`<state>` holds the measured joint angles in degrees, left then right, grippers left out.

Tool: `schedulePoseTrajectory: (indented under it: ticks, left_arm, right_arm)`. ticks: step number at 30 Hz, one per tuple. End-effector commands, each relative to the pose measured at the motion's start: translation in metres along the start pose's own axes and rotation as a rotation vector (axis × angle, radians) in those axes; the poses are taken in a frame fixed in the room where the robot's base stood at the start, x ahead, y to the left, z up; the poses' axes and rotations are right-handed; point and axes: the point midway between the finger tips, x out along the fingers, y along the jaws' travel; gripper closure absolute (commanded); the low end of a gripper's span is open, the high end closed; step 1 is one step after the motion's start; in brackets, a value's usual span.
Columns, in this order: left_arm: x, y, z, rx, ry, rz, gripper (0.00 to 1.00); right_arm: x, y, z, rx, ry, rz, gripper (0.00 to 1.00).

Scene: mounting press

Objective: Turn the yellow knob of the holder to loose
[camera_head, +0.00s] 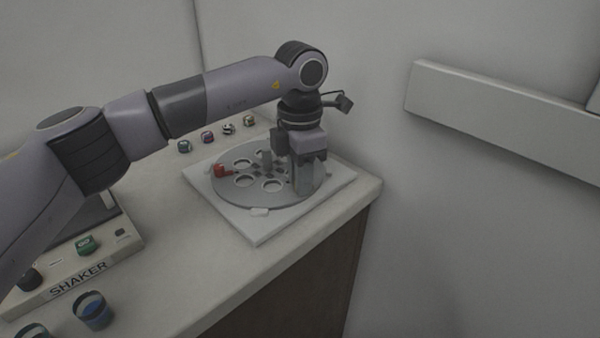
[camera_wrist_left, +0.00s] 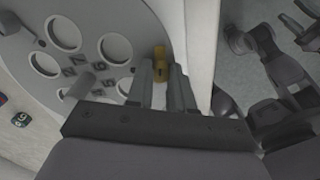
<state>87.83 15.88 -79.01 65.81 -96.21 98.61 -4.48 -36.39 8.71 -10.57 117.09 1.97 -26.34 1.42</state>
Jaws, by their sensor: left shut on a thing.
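The holder is a grey round disc (camera_head: 250,198) with several round holes, lying on a pale square plate on the bench. It also shows in the left wrist view (camera_wrist_left: 97,24). The yellow knob (camera_wrist_left: 160,58) stands at the disc's rim in the left wrist view. My left gripper (camera_head: 307,185) points down at the disc's right side and is shut on the knob. Its fingertips (camera_wrist_left: 166,70) cover part of the knob in the left wrist view. In the head view the gripper hides the knob. I cannot read the knob's setting.
Several small round samples (camera_head: 208,137) lie behind. A shaker (camera_head: 82,272) and dark cups (camera_head: 93,312) stand front left. The bench's right edge is close.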

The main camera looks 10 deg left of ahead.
Motion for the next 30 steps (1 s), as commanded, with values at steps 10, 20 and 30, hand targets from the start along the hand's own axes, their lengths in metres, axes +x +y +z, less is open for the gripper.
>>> schedulePoseTrajectory:
  ticks: [10,20,30]
  left_arm:
    - [-0.0007,0.0004,-0.0002,-0.175,0.0,0.001,1.0]
    - [-0.0006,0.0005,-0.0002,-0.175,0.0,0.001,0.53]
    - [-0.0037,0.0005,0.0,-0.174,-0.001,0.001,0.53]
  right_arm:
    - [-0.0022,0.0011,-0.0016,-0.004,-0.001,0.003,0.57]
    - [-0.0019,0.0012,-0.0007,-0.002,-0.002,0.005,0.57]
    - [-0.0024,0.0008,0.0007,0.002,-0.005,0.005,0.57]
